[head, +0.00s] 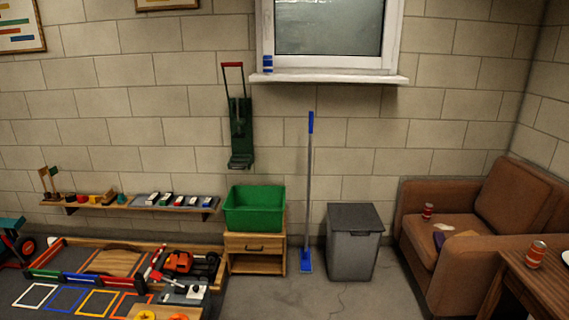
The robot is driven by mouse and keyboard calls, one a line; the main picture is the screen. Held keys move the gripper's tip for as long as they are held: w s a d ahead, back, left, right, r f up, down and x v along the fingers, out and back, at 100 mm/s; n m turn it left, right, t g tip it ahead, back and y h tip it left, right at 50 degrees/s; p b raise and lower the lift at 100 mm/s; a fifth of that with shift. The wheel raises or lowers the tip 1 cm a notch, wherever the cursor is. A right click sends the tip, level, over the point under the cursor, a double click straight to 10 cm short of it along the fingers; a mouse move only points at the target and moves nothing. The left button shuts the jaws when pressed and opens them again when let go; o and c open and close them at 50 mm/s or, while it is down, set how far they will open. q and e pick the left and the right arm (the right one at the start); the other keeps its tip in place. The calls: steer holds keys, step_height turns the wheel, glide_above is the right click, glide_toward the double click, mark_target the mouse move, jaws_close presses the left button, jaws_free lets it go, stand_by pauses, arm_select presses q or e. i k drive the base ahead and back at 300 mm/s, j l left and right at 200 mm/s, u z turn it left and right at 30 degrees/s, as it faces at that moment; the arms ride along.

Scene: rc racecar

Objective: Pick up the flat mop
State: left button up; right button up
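The flat mop (309,185) stands upright near the back wall, in the middle of the head view. It has a long thin grey pole with a blue grip at the top and a flat blue head on the floor. It stands between the wooden cabinet and the grey bin, apart from my grippers. Neither of my grippers is in view.
A green crate (254,223) sits on a small wooden cabinet (241,264) left of the mop. A lidded grey bin (352,256) is close on its right. A brown armchair (450,262) and wooden table (532,290) are at right. Open floor lies in front of the mop.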

mark_target(306, 266)
steer(key=i, duration=2.45)
